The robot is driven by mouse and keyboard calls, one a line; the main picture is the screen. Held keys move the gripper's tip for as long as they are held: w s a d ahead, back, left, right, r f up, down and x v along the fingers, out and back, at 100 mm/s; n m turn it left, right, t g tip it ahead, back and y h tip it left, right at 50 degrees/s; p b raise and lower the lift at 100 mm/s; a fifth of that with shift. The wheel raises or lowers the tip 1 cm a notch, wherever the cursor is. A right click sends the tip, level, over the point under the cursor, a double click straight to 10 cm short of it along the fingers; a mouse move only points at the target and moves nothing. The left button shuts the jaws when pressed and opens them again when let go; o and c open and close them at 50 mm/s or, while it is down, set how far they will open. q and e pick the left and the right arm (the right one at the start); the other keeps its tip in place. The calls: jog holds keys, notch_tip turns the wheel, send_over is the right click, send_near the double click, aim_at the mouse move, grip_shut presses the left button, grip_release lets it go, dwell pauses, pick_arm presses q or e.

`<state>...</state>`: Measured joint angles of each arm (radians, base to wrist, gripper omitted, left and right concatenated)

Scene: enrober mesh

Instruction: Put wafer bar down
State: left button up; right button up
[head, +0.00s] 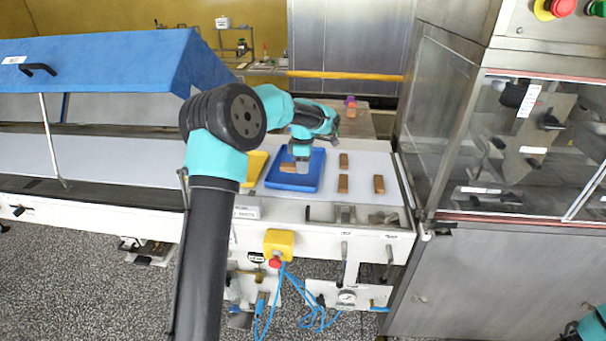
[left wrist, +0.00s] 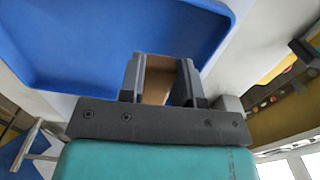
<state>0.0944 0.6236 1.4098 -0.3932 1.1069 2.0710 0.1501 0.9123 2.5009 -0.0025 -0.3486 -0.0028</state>
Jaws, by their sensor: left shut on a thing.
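My left gripper (head: 301,163) is over the blue tray (head: 291,183) in the head view, pointing down. It is shut on a brown wafer bar (head: 288,167), part of which shows beside the fingers. The left wrist view shows the bar (left wrist: 158,82) between the two grey fingers of the gripper (left wrist: 160,75), with the blue tray (left wrist: 70,50) behind. Whether the bar touches the tray floor I cannot tell. Three more wafer bars (head: 343,161) lie on the pale belt right of the tray. My right gripper is out of view.
A yellow tray (head: 255,166) stands just left of the blue one. A raised blue hood (head: 100,70) covers the left of the line. A glass-fronted steel cabinet (head: 530,150) stands at the right. The belt right of the loose bars has a little free room.

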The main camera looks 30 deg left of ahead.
aim_at(303, 180)
pick_arm(q)
jog(key=shift+f, duration=1.85)
jog(key=shift+f, duration=0.1)
jog(key=o, duration=0.7)
notch_tip(303, 180, up, 12)
jog(key=shift+r, duration=0.15)
